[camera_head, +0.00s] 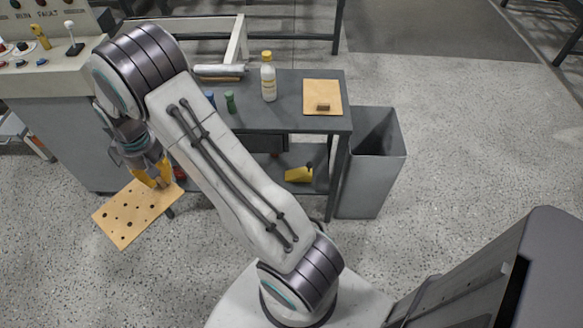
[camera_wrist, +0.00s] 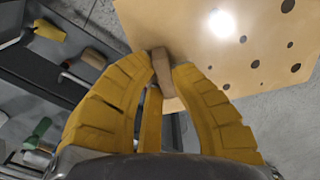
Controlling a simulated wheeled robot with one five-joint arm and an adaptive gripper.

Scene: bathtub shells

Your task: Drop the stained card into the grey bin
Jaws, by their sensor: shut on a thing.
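The stained card (camera_head: 138,213) is a tan sheet with several dark spots, held out at the left of the head view, above the floor. My gripper (camera_head: 158,180) has yellow fingers shut on the card's small block handle. In the wrist view the fingertips (camera_wrist: 165,65) pinch this brown block, and the spotted card (camera_wrist: 235,45) spreads out beyond them. The grey bin (camera_head: 370,165) stands on the floor right of the table, open at the top. The card is well left of the bin, apart from it.
A dark table (camera_head: 285,115) stands between card and bin. On it are a bottle (camera_head: 268,78), a green item (camera_head: 230,102) and a plain tan card (camera_head: 322,92) with a brown block. A yellow object (camera_head: 299,174) lies on its lower shelf. A control console (camera_head: 45,70) stands at left.

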